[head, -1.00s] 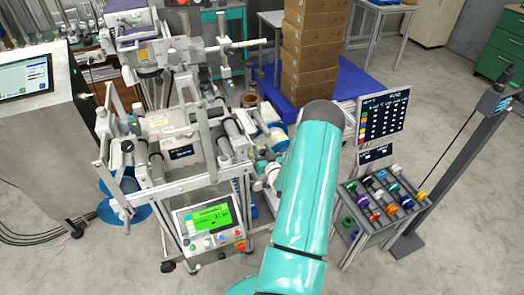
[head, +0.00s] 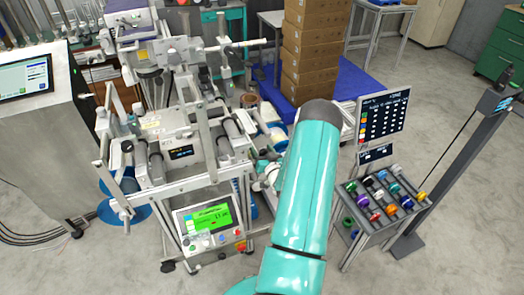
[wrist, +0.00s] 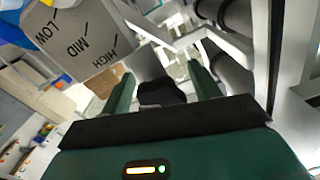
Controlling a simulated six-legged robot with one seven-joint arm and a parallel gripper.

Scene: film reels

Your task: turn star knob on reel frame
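The reel frame (head: 190,184), a pale metal stand with rollers, is left of centre in the head view. In the wrist view, a dark knob-like part (wrist: 161,93), likely the star knob, sits between the two teal fingers of my gripper (wrist: 163,72). The fingers stand apart on either side of it. I cannot tell whether they touch it, and its lobes are not clear. A grey plate (wrist: 80,42) marked LOW, MID and HIGH is at upper left. In the head view my teal arm hides the gripper and the knob.
A control panel with a green screen (head: 209,219) is at the frame's front. A rack of coloured rolls (head: 383,193) and a sign board (head: 383,117) stand at right. Stacked cartons (head: 312,45) are behind. A steel cabinet (head: 45,140) is at left. Open floor lies at front right.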

